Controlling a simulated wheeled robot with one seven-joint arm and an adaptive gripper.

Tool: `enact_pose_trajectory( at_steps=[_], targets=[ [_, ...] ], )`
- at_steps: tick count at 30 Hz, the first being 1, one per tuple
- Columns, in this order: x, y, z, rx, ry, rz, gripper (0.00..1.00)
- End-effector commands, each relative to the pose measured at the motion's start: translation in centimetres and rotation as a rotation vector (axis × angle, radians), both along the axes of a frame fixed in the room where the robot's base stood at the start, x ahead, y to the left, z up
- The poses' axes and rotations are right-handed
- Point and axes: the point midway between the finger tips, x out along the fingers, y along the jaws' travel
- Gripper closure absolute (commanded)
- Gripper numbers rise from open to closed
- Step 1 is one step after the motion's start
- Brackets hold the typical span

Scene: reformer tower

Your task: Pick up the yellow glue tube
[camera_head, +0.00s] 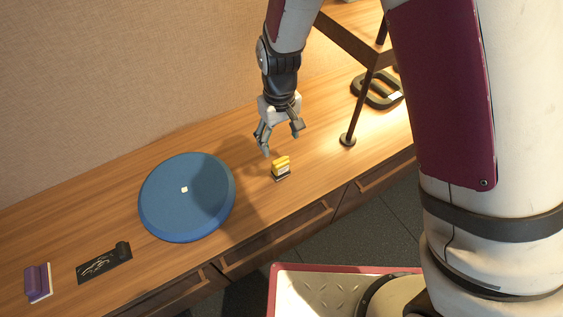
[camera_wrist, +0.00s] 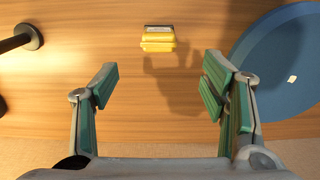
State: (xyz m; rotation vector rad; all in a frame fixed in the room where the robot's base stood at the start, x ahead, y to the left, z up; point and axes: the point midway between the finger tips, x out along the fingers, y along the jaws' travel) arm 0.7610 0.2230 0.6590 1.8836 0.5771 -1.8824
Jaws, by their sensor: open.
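The yellow glue tube (camera_head: 281,162) is a small yellow item with a dark end and a pale label, on the wooden counter right of a blue disc. In the wrist view the yellow glue tube (camera_wrist: 158,41) is at the upper middle, ahead of the fingers and roughly between their lines. My gripper (camera_head: 281,144) is open and empty, above the counter and a little behind the tube. In the wrist view my gripper (camera_wrist: 160,85) has its green-padded fingers spread wide, apart from the tube.
A blue round disc (camera_head: 187,197) with a small pale square lies left of the tube. A dark stand pole (camera_head: 361,108) and a black looped object (camera_head: 378,90) are to the right. A black patterned card (camera_head: 104,264) and a purple block (camera_head: 37,281) lie far left. Counter around the tube is clear.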

Motion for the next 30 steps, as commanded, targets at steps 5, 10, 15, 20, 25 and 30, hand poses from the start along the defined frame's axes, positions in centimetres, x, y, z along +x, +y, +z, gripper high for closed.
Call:
enact_pose_trajectory(
  at_steps=[5,10,15,20,25,30],
  targets=[
    [-0.1,-0.1,-3.3,-0.003,0.003,0.001,0.33],
    [0.0,-0.1,-6.4,-0.002,0.003,0.000,0.33],
    [0.0,-0.1,-7.9,-0.001,0.002,0.000,0.33],
    [0.0,-0.1,-8.6,-0.001,0.001,-0.001,0.33],
    [0.0,-0.3,-10.6,-0.002,0.002,0.000,0.33],
    [0.0,-0.3,-13.0,-0.002,0.002,-0.001,0.33]
  ],
)
